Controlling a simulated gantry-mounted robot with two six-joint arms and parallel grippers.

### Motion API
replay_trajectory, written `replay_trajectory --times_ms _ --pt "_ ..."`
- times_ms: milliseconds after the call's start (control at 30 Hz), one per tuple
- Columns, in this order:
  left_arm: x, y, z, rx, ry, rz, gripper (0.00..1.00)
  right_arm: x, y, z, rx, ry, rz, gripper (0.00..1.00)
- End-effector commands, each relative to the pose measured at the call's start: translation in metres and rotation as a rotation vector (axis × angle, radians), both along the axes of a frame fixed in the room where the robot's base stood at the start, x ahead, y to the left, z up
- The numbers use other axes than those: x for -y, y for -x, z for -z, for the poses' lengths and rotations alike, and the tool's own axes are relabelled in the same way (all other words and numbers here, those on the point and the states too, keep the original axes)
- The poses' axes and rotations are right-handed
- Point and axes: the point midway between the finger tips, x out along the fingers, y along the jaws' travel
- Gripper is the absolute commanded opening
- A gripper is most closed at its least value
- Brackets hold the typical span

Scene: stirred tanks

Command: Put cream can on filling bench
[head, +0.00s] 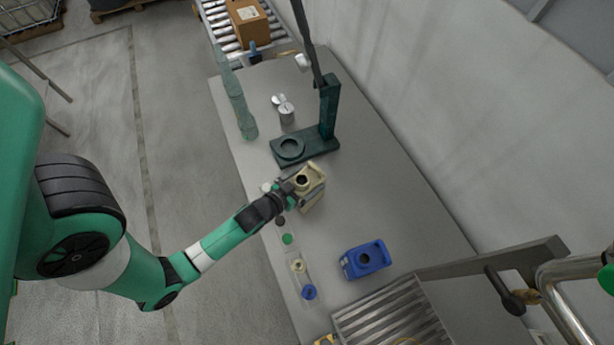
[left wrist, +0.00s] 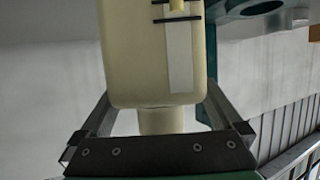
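The cream can (head: 313,195) is at the bench's left part, with its dark round mouth facing up. My left gripper (head: 290,187) is at its left side, shut on it, though the can hides the fingertips. In the left wrist view the can (left wrist: 125,65) fills the middle between the two fingers (left wrist: 160,110), with a pale strip on its face. I cannot tell whether its base touches the surface. The filling bench (head: 375,165) is the long grey table. My right gripper is not clearly in view.
A dark green stand with a ring plate (head: 290,149) is just beyond the can. Metal pots (head: 286,113) stand behind it. A blue can (head: 364,260) is nearer, beside several caps (head: 298,265). Roller conveyors (head: 392,315) meet both bench ends. The bench's right side is clear.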

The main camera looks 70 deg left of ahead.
Motion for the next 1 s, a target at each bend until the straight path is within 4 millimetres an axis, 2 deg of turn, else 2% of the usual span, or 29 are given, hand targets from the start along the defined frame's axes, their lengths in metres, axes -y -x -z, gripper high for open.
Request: replay_trajectory --times_ms 133,233,400,600,700,1000 --pt "0.0 0.0 -0.005 0.0 0.0 0.0 1.0 0.0 0.0 -0.005 0.0 0.0 0.0 0.0" --pt "0.006 0.01 -0.007 -0.001 0.0 0.0 1.0 0.0 0.0 -0.003 0.0 0.0 0.0 0.0" --pt "0.023 0.043 -0.021 -0.003 0.0 0.002 1.0 0.0 0.0 -0.001 0.0 0.0 0.0 0.0" --pt "0.044 0.081 -0.036 -0.003 -0.001 0.003 1.0 0.0 0.0 0.012 0.0 0.0 0.0 0.0" --pt "0.05 0.091 -0.041 -0.001 0.0 0.004 1.0 0.0 0.0 0.021 0.0 0.0 0.0 0.0" --pt "0.052 0.098 -0.049 0.002 0.0 0.0 1.0 0.0 0.0 0.022 0.0 0.0 0.0 0.0"
